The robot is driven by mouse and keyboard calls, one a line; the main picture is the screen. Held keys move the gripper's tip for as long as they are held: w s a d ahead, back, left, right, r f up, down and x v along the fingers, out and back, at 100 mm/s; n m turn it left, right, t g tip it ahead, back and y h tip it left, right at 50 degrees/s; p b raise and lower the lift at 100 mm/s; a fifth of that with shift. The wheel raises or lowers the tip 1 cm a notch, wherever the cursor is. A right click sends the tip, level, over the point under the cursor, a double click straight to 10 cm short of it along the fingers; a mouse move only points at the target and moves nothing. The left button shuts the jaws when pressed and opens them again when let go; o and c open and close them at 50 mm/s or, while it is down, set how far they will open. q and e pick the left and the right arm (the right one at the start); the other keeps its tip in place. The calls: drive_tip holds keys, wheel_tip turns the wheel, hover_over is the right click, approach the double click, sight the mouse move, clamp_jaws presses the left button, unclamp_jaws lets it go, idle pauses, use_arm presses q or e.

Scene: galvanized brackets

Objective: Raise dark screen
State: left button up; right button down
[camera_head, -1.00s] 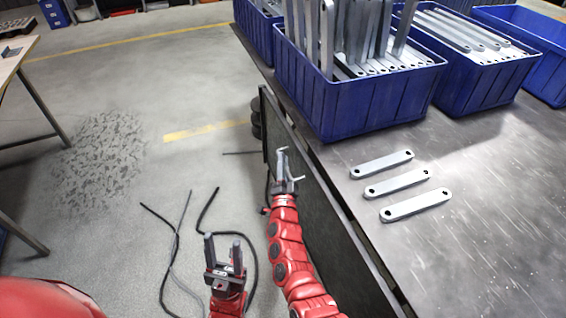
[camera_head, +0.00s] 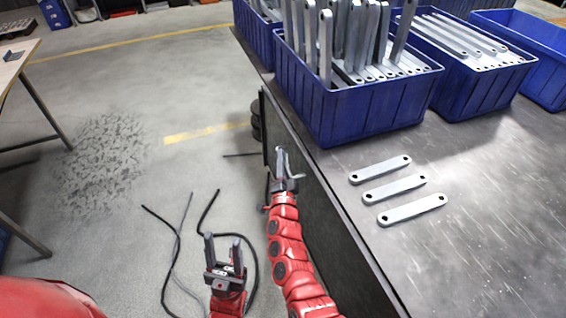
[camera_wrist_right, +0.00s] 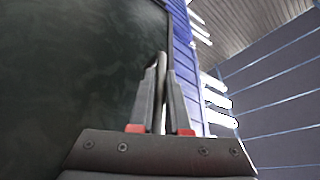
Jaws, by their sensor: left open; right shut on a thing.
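The dark screen (camera_head: 318,215) is a flat upright panel along the near left side of the metal table. It fills the left of the right wrist view (camera_wrist_right: 75,70). My right gripper (camera_head: 281,158) is at the screen's face, toward its far end. In the right wrist view its fingers (camera_wrist_right: 162,80) are shut on a slim grey handle (camera_wrist_right: 160,60) in front of the screen. How the handle joins the screen is hidden. My left gripper (camera_head: 222,242) is open and empty, above the floor left of my right arm.
The table (camera_head: 480,225) bears three loose brackets (camera_head: 394,188) and blue crates (camera_head: 375,112), two of them visibly full of brackets. Dark cables (camera_head: 172,240) lie on the floor by my left gripper. Open floor lies to the left.

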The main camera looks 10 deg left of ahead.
wheel_tip(320, 180, up, 34)
drive_tip(key=p, duration=2.2)
drive_tip(key=shift+r, duration=0.15)
drive_tip(key=c, duration=1.2)
unclamp_jaws()
drive_tip(key=shift+r, duration=0.1)
drive_tip(key=o, duration=0.3)
